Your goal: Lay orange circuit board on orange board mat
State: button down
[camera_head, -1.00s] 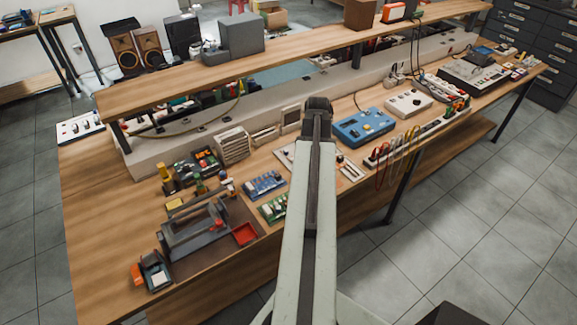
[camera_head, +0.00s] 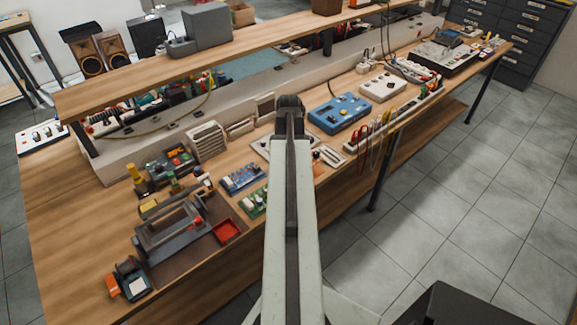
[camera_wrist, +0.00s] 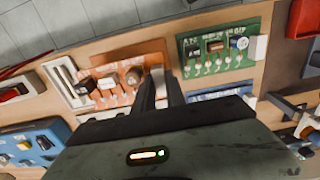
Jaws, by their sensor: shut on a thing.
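The orange circuit board (camera_wrist: 116,92) carries several small parts and shows left of my fingers in the wrist view. My gripper (camera_wrist: 160,78) is shut at its right end, with a pale part of the board between the fingertips. The board's near side is partly hidden by the gripper body. I cannot tell whether the board is lifted or touches the bench. In the head view my gripper (camera_head: 290,101) is over the bench, and my arm hides most of what lies under it.
A green board (camera_wrist: 215,62) and a blue board (camera_wrist: 222,92) lie right of my fingers. A white tool tray (camera_wrist: 65,80) lies left of the orange board. A blue instrument (camera_head: 340,112) and a raised shelf (camera_head: 250,52) are farther back.

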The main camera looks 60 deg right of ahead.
jog(key=shift+f+b, duration=2.5)
jog(key=shift+f, duration=0.3)
jog(key=shift+s, duration=0.1)
jog(key=c, duration=1.3)
grip_release()
jog(key=shift+o, duration=0.3)
jog(key=o, duration=0.3)
jog(key=shift+o, duration=0.2)
jog(key=shift+r, duration=0.1)
notch_tip(320, 180, up, 6)
jog(key=p, duration=0.5)
jog(key=shift+p, duration=0.4)
